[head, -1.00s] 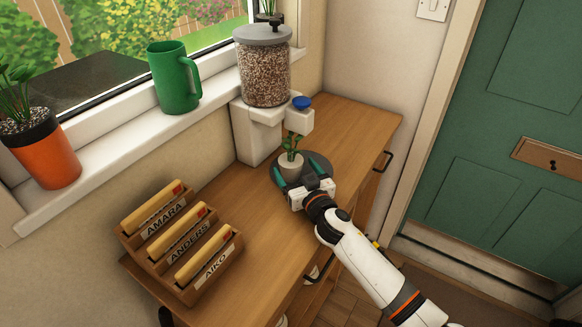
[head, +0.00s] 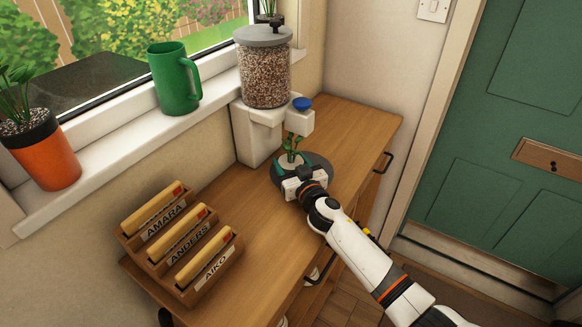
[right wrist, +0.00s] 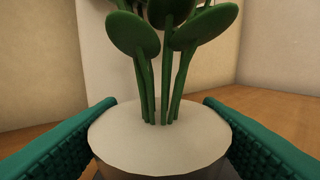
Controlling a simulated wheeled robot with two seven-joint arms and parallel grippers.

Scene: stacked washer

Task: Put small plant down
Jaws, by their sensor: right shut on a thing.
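The small plant (head: 291,147) has green leaves and a pale pot. It is upright at the grey round plate (head: 318,163) on the wooden cabinet top, below the dispenser's spout. My right gripper (head: 293,168) is shut on the pot, and the gripper hides most of it in the head view. In the right wrist view, the plant's pot (right wrist: 160,135) sits between the two teal fingers, with green stems rising from its pale top. I cannot tell if the pot's base touches the plate. My left gripper is not in view.
A grain dispenser (head: 264,75) with a blue knob (head: 302,103) stands right behind the plant. A wooden rack (head: 180,243) with name cards is at the left. A green mug (head: 174,78) and an orange pot (head: 45,153) stand on the sill. The cabinet top (head: 345,125) is clear at the right.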

